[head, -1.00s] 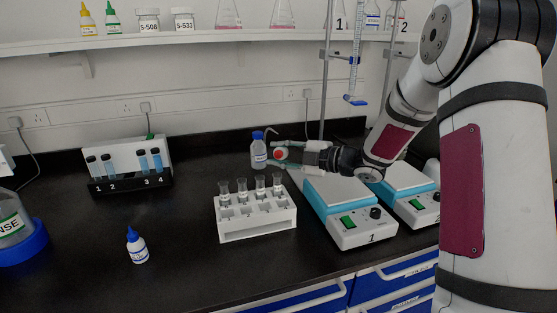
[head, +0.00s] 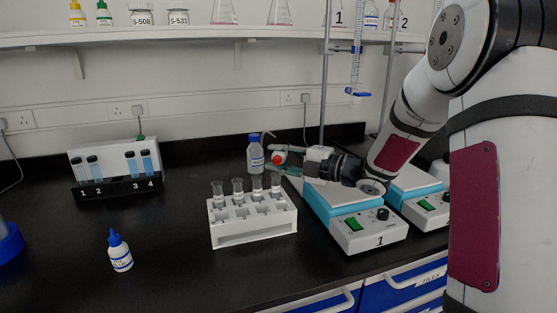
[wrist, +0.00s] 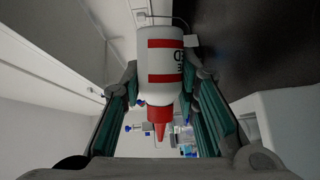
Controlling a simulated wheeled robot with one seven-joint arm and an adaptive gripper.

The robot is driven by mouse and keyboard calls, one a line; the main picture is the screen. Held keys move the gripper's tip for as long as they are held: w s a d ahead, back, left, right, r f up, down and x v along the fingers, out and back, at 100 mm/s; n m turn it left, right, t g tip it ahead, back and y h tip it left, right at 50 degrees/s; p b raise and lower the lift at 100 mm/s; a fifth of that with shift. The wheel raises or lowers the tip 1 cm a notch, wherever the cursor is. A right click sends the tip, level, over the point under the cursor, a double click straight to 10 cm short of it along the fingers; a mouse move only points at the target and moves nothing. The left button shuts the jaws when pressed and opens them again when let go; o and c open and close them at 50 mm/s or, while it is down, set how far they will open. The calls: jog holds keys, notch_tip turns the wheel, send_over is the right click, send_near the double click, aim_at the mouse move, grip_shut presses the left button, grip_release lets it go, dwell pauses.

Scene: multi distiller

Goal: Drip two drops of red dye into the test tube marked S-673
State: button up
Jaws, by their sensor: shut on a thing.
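My gripper (head: 286,160) is shut on the red dye bottle (wrist: 165,70), a white bottle with red bands and a red nozzle, in the wrist view. In the head view only its round red end (head: 279,157) shows clearly between the fingers; its exact tilt is hard to tell. The gripper is behind and right of the white test tube rack (head: 251,236), apart from it. Several labelled test tubes (head: 238,190) stand in the rack's back row. Their labels are too small to read, so I cannot tell which is S-673.
A blue-capped bottle (head: 256,158) stands just left of my gripper. Stirrer 1 (head: 365,235) is right of the rack. A blue dropper bottle (head: 120,255) stands front left, and a numbered tube holder (head: 117,187) back left. The black bench between them is clear.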

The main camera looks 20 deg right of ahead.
dwell(0.4)
jog(key=shift+f+n+b, duration=0.15)
jog(key=shift+n+b, duration=0.15)
jog(key=shift+b, duration=1.15)
jog(key=n+b, duration=0.1)
jog(key=b, duration=0.1)
jog(key=shift+t+y+b, duration=0.3)
jog(key=shift+b, duration=0.1)
jog(key=shift+r+n, duration=0.2)
jog(key=shift+n, duration=0.1)
jog(key=shift+n+b, duration=0.3)
jog(key=shift+b, duration=0.85)
jog(key=shift+b, duration=0.4)
jog(key=n+b, duration=0.1)
jog(key=b, duration=0.1)
jog(key=r+n+y+b, duration=0.1)
jog(key=b, duration=0.1)
jog(key=shift+s+a+t, duration=0.1)
jog(key=shift+s+t, duration=0.05)
jog(key=shift+t, duration=0.25)
jog(key=shift+r+n+b, duration=0.2)
jog(key=shift+n+b, duration=0.3)
jog(key=shift+b, duration=0.25)
